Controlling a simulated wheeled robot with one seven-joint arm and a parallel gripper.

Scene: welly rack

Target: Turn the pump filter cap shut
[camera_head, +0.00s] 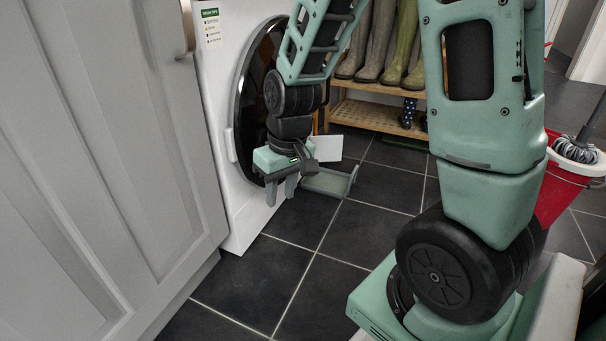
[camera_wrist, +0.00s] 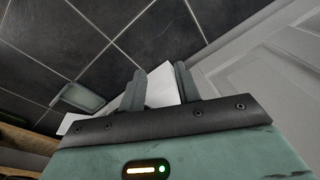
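The white washing machine (camera_head: 222,110) stands at the left with its round dark door (camera_head: 243,95). A white flap (camera_head: 328,148) sticks out from the machine just right of my gripper.
A shallow grey-green tray (camera_head: 330,182) lies on the dark tiles by the flap. A wooden rack (camera_head: 368,113) with wellies (camera_head: 381,45) stands behind. A red mop bucket (camera_head: 560,190) is at the right. A grey panelled door (camera_head: 110,130) fills the left. Floor in front is clear.

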